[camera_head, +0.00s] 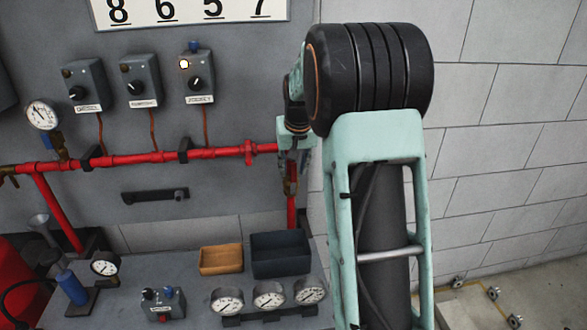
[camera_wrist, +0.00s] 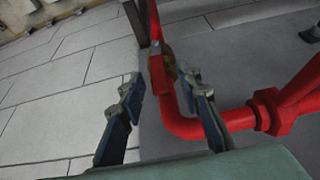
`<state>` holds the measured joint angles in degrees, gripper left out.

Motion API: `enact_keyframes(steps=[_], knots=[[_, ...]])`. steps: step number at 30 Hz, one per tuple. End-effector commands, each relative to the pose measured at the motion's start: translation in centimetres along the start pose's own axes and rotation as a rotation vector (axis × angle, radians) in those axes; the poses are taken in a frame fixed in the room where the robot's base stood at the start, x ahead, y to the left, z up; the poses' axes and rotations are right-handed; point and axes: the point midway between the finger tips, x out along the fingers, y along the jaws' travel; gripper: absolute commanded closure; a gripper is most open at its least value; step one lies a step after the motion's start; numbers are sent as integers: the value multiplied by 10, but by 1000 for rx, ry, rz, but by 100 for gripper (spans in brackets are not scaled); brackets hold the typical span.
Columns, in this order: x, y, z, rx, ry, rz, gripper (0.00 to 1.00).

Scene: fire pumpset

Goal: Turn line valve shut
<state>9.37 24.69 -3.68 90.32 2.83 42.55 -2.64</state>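The line valve (camera_head: 291,172) sits on the red pipe's downward run at the right edge of the panel. It has a red handle and a brass body. In the wrist view the valve (camera_wrist: 168,63) shows beyond and between my fingertips, just above the pipe's elbow. My gripper (camera_wrist: 163,86) is open, with one blue finger on each side of the valve and pipe line. I cannot tell whether either finger touches the handle. In the head view my wrist hangs just above the valve, and the fingers are not clearly seen there.
The red pipe (camera_head: 130,160) runs along the grey panel under three control boxes (camera_head: 140,80). Below stand a dark bin (camera_head: 281,272), a tan tray (camera_head: 221,260), several gauges (camera_head: 269,294) and a switch box (camera_head: 163,304). The pale block wall (camera_head: 510,130) at right is bare.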

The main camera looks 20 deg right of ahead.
Motion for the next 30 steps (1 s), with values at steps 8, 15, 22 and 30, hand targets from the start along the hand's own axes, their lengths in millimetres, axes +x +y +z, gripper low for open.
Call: enact_keyframes(steps=[8,15,22,30], knots=[[10,0,0,0,0,0,69],[10,0,0,0,0,0,80],[10,0,0,0,0,0,100],[10,0,0,-1,0,0,100]])
